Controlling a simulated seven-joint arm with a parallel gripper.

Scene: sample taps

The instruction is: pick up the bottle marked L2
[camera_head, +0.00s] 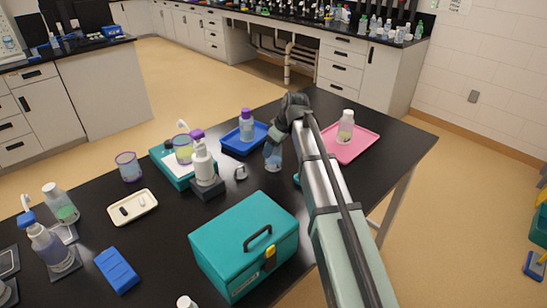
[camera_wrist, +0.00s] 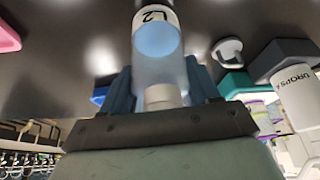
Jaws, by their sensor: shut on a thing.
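The bottle marked L2 (camera_wrist: 158,45) is a clear bottle with a white label and blue contents, seen in the wrist view between the two blue fingers of my gripper (camera_wrist: 160,88). Its pale neck end points toward the palm. In the head view the bottle (camera_head: 273,158) is upright under my gripper (camera_head: 275,143), with its upper part hidden by the gripper. My gripper is shut on it. I cannot tell whether its base touches the black table or is slightly above it.
A blue tray (camera_head: 231,147) with a purple-capped bottle (camera_head: 246,127) is just left of my gripper. A pink tray (camera_head: 365,147) with a bottle (camera_head: 346,123) is to the right. A teal box (camera_head: 221,250) stands in front; a white dropper bottle (camera_head: 203,165) is left.

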